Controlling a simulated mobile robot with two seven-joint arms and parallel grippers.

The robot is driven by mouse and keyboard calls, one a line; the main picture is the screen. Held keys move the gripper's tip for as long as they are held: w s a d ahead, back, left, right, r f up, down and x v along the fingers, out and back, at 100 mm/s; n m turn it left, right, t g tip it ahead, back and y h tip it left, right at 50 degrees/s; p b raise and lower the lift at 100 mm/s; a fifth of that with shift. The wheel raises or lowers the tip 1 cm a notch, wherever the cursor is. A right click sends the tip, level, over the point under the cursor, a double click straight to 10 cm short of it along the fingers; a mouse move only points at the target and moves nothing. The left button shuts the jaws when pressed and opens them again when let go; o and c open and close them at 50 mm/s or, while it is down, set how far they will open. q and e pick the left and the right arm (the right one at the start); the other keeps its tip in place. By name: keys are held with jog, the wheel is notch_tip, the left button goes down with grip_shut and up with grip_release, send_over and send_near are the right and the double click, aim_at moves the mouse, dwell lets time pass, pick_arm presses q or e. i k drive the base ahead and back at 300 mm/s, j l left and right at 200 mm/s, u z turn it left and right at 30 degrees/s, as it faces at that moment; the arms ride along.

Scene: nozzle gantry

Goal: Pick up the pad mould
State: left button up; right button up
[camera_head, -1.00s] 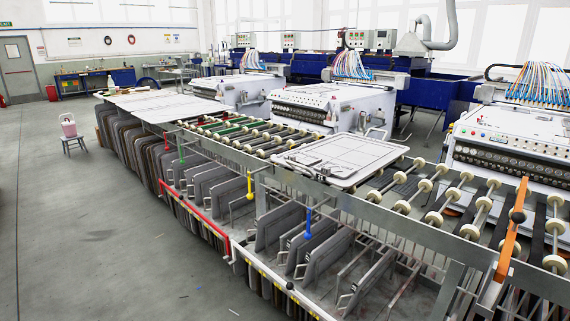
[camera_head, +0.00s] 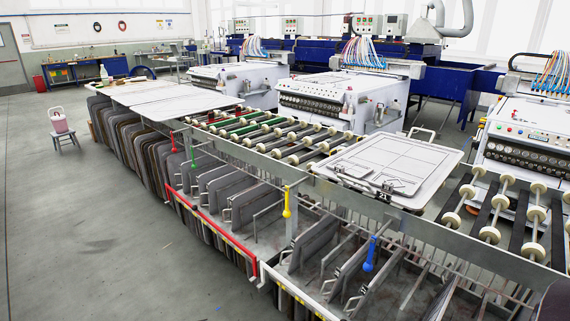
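A flat white tray-like mould (camera_head: 425,160) with raised rims, ruled lines and a handle at its far side lies on the roller table at centre right. Small flat pieces lie on its near left part, and a dark number tag is on its near edge. Several grey plate moulds with handles (camera_head: 322,238) stand on edge in the rack below. I cannot tell for certain which of these is the pad mould. Neither of my grippers can be made out. A dark shape cut off at the lower right edge is unclear.
A yellow lever (camera_head: 287,201) and a blue lever (camera_head: 371,254) stand up from the rack. A red rail (camera_head: 215,232) runs along its front. White machines (camera_head: 340,98) stand behind the rollers. A chair (camera_head: 62,128) stands at left. The grey floor (camera_head: 75,220) at left is open.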

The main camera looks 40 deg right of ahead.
aim_at(390, 183)
jog(key=i, duration=1.3)
jog(key=i+z, duration=0.35)
jog(key=i+j+z, duration=0.15)
jog(key=z, duration=0.15)
jog(key=i+j+z, duration=0.2)
jog(key=z, duration=0.15)
jog(key=i+j, duration=0.05)
